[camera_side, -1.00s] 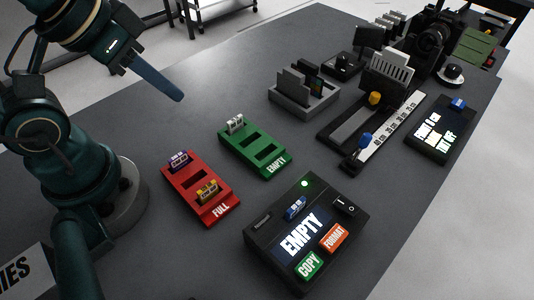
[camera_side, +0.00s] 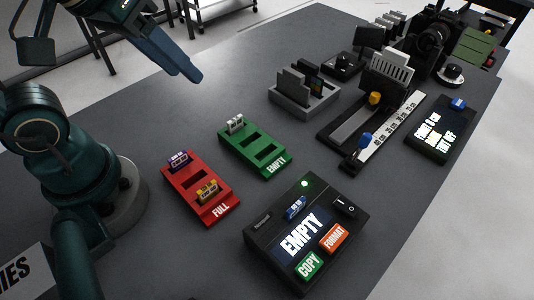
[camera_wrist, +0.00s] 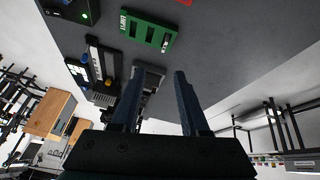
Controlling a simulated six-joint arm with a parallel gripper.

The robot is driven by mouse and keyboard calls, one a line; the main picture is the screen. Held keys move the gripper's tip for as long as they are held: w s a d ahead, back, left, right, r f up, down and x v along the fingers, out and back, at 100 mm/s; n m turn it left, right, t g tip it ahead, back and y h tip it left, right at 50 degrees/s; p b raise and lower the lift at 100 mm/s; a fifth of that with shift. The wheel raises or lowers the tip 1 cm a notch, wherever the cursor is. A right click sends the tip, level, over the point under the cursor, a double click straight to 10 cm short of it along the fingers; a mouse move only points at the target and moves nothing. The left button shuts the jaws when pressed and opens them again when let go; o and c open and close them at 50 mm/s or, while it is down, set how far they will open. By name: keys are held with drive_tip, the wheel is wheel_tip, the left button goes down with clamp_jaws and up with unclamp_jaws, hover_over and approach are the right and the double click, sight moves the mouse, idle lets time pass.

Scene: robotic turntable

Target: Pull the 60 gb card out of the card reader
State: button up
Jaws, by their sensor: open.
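The card reader (camera_side: 268,238) is a black box at the front of the table, with a screen reading EMPTY, a green COPY button and an orange FORMAT button. A blue card (camera_side: 295,208) stands in its top slot; its label is too small to read. A green light glows on the reader. The reader is partly visible at the top left of the wrist view (camera_wrist: 88,17). My gripper (camera_side: 192,77) is open and empty, high above the table, far up and left of the reader. Its two fingers are spread apart in the wrist view (camera_wrist: 158,75).
A red FULL tray (camera_side: 190,195) holds a purple and a yellow card. A green EMPTY tray (camera_side: 240,148) holds a white card. A grey card rack (camera_side: 300,104), a slider rail (camera_side: 345,148) and a black screen box (camera_side: 432,145) stand farther back. The table between trays and rack is clear.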

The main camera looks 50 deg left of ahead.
drive_tip(key=w+d+r+g, duration=0.2)
drive_tip(key=w+d, duration=0.2)
drive_tip(key=m+g, duration=0.3)
drive_tip(key=g, duration=0.1)
hover_over(297, 205)
wheel_tip(297, 205, down, 11)
drive_tip(key=shift+r, duration=0.15)
drive_tip(key=shift+f, duration=2.45)
clamp_jaws()
drive_tip(key=shift+r, duration=0.1)
